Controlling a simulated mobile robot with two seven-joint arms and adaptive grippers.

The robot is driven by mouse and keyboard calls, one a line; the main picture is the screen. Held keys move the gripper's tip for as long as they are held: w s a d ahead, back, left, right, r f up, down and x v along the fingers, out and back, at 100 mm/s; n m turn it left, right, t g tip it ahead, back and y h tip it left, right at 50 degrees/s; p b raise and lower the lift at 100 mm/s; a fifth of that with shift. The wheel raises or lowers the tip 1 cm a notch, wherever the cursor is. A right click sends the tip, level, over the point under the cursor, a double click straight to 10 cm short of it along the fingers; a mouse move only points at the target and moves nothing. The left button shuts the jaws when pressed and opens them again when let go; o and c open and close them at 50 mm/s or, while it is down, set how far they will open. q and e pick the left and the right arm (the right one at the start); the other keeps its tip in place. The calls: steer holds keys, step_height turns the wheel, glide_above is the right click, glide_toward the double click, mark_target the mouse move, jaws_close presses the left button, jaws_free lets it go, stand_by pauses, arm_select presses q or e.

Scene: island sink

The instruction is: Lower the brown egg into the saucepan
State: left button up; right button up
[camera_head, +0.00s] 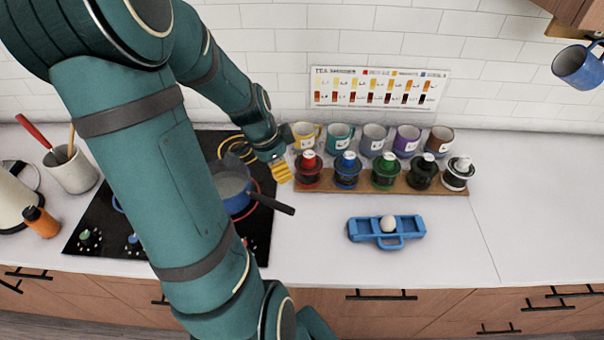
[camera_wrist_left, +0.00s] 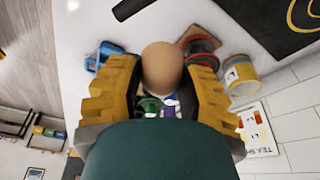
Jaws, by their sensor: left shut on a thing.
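In the left wrist view the brown egg (camera_wrist_left: 162,68) sits between the two yellow ridged fingers of my left gripper (camera_wrist_left: 160,80), which is shut on it. In the head view the left gripper (camera_head: 281,172) hangs beside the yellow mug, right of the saucepan and above its handle; I cannot make out the egg there. The blue saucepan (camera_head: 234,188) stands on the black cooktop, its dark handle pointing right. My arm hides its left part. In the wrist view only the pan's dark handle shows, at the top edge. My right gripper is not in view.
A wooden board (camera_head: 325,184) with several coloured-lidded jars stands right of the gripper, mugs (camera_head: 373,139) behind it. A blue egg holder (camera_head: 412,228) with a white egg lies on the white counter (camera_head: 440,265). The cooktop (camera_head: 262,240) is at left. The counter's right side is clear.

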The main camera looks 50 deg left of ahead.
arm_select(q)
steer(key=s+a+f+b, duration=0.1)
steer(key=s+a+b, duration=0.8)
steer(key=a, duration=0.5)
steer(key=shift+s+f, duration=0.4)
steer(key=shift+s, duration=0.85)
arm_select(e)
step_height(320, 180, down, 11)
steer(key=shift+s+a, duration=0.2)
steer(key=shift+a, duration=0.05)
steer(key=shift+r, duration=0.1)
arm_select(q)
steer(key=shift+f+b, duration=0.15)
steer(key=shift+b, duration=0.25)
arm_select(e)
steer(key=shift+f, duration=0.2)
arm_select(q)
steer(key=shift+f+b, duration=4.4)
steer(key=shift+b, duration=0.05)
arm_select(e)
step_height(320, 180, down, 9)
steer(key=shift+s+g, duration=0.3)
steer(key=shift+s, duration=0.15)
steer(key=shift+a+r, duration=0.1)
